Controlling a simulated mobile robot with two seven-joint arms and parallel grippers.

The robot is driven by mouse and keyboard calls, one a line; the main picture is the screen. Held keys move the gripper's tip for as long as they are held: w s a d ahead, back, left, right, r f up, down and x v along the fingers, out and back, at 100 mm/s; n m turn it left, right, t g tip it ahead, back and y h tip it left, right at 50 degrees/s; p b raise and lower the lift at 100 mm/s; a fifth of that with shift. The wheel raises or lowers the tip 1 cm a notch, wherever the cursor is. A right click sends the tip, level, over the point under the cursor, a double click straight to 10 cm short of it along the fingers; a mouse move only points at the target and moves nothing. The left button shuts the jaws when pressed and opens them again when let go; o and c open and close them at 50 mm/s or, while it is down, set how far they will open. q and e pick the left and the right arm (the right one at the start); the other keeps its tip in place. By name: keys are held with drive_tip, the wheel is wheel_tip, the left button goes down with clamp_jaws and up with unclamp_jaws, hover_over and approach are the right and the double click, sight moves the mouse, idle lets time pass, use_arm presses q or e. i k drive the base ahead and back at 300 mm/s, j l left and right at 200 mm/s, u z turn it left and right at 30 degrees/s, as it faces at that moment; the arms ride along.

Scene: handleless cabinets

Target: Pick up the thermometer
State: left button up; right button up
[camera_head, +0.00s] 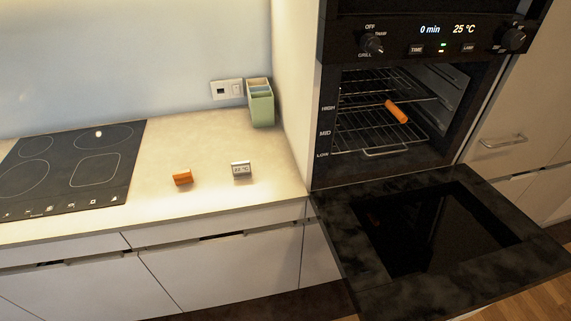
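The thermometer (241,170) appears to be the small grey block with a display on the worktop (215,150), near its front edge. Its display seems to read about 22 °C. It stands alone, with an orange block (182,177) a short way to its left. Neither of my grippers shows in the head view.
A black cooktop (75,170) lies left. A green divided container (260,103) stands by the wall at the back right. The oven door (350,240) hangs open at the right. An orange piece (397,111) lies on an oven rack (365,140). Worktop around the thermometer is clear.

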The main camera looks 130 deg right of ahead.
sight(241, 170)
drive_tip(key=z, duration=0.45)
drive_tip(key=l+z, duration=0.1)
drive_tip(key=z, duration=0.8)
drive_tip(key=i+z, duration=0.1)
drive_tip(key=z, duration=0.35)
